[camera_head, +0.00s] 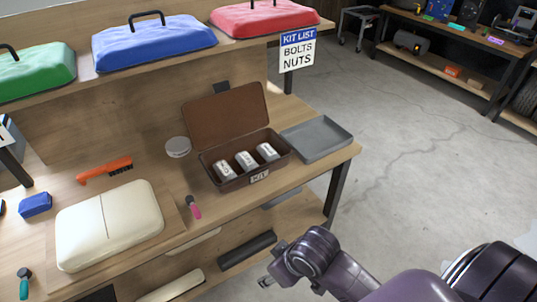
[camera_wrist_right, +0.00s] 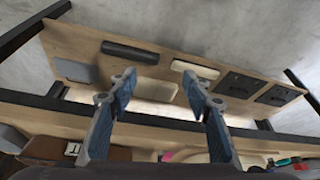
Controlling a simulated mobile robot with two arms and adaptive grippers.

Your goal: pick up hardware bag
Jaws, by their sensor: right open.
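Several small white labelled packets (camera_head: 246,160) stand in the brown kit box (camera_head: 226,184) on the workbench; their print is too small to read, and I cannot tell whether one is the hardware bag. The box lid (camera_head: 225,115) is raised, and the front tag reads KIT. My right gripper (camera_head: 265,282) is low in front of the bench, apart from the box. In the right wrist view its two fingers (camera_wrist_right: 158,82) are wide apart with nothing between them. My left gripper is not in view.
A grey tray (camera_head: 316,138) lies right of the box. A cream cushion-like case (camera_head: 108,225), orange brush (camera_head: 105,170) and pink-handled tool (camera_head: 194,208) lie left. Red (camera_head: 262,18), blue (camera_head: 152,42) and green (camera_head: 35,72) covers sit above. A lower shelf (camera_wrist_right: 75,42) holds a dark roll (camera_wrist_right: 130,51).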

